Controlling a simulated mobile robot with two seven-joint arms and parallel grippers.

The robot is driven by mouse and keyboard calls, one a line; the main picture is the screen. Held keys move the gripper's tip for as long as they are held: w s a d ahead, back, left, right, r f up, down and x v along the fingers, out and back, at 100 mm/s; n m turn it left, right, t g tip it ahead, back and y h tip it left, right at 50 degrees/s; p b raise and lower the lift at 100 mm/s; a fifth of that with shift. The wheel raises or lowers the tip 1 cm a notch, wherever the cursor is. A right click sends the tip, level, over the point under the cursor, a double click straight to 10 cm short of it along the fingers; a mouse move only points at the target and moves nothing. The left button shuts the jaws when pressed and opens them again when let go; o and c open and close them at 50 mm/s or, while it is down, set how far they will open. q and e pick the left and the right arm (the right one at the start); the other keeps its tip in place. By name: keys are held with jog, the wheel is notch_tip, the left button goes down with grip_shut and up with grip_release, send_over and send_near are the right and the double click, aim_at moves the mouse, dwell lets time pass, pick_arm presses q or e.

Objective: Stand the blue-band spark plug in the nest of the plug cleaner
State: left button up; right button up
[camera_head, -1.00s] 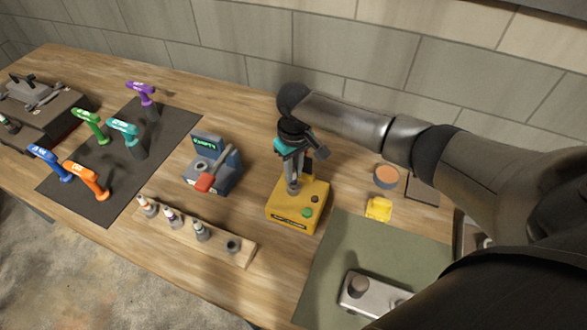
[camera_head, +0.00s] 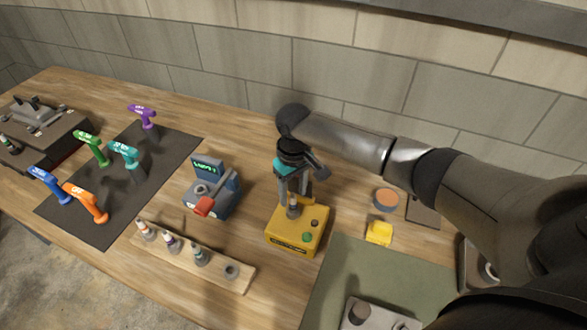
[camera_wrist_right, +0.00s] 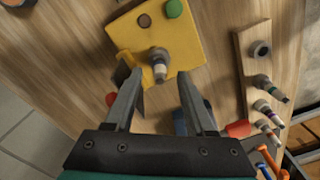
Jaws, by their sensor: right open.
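The yellow plug cleaner (camera_head: 284,239) stands on the bench in the middle of the head view. A spark plug (camera_head: 293,209) stands upright in its nest; it also shows in the right wrist view (camera_wrist_right: 160,66). The colour of its band is too small to tell. My right gripper (camera_head: 292,198) is open just above the plug. In the wrist view its two fingertips (camera_wrist_right: 161,80) are spread on either side of the plug, apart from it. My left gripper is not in view.
A wooden rack (camera_head: 215,268) holds three banded plugs and one empty socket. A yellow block (camera_head: 379,232), an orange-topped round tin (camera_head: 386,199) and a green mat (camera_head: 400,270) lie to the right.

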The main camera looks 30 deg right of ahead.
notch_tip(320, 180, up, 14)
dwell(0.3)
